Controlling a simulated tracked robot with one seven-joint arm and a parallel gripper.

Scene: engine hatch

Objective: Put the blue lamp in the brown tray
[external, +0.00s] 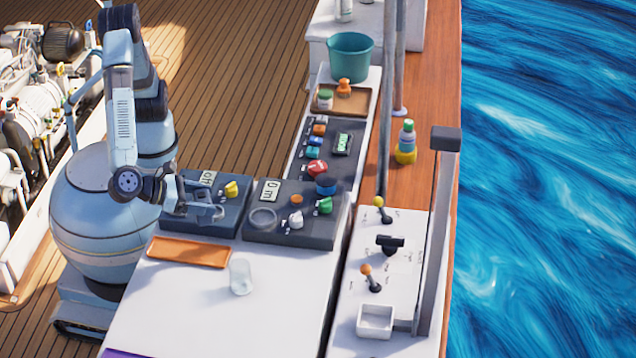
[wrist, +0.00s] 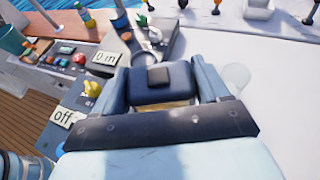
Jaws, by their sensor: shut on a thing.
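My gripper (external: 215,210) is low over the left control box in the external view. In the wrist view my gripper (wrist: 160,88) is shut, with a dark blue block (wrist: 150,92) with a black square top between its fingers. The block looks like the blue lamp, but I cannot be sure; in the external view it is hard to make out. A blue round piece (external: 326,185) stands at the back of the right control box. The brown tray (external: 357,110) is at the far end of the counter, with an orange piece and a green-and-white piece in it.
A shallow orange tray (external: 188,252) and a clear glass (external: 241,276) are on the white counter in front. A teal bucket (external: 351,57) stands behind the brown tray. Knobs and a red button (external: 317,168) rise between. Posts and levers line the right.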

